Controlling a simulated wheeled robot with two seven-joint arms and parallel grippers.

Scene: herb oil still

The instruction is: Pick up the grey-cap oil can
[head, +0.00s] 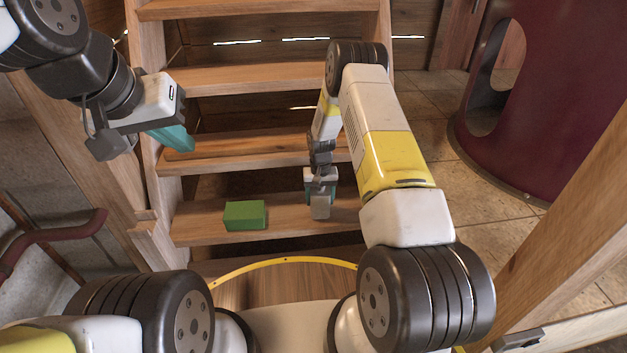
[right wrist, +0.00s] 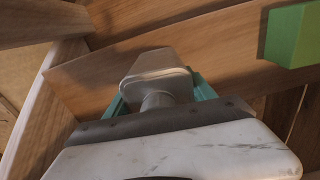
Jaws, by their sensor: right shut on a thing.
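The grey-cap oil can (head: 320,210) is a small grey shape at the lower wooden step, below my right gripper (head: 320,187). In the right wrist view the grey can (right wrist: 156,64) sits between the teal fingers of my right gripper (right wrist: 160,92), which is shut on it. The fingers and wrist hide part of the can. I cannot tell whether it touches the step. My left gripper (head: 174,137), with teal fingers, is at the upper left, well apart from the can; its finger gap is not clear.
A green block (head: 245,215) lies on the same step (head: 285,222), left of the can; it also shows in the right wrist view (right wrist: 293,36). More wooden steps rise behind. A dark red curved panel (head: 550,100) stands at the right, and a wooden beam (head: 570,240) crosses the lower right.

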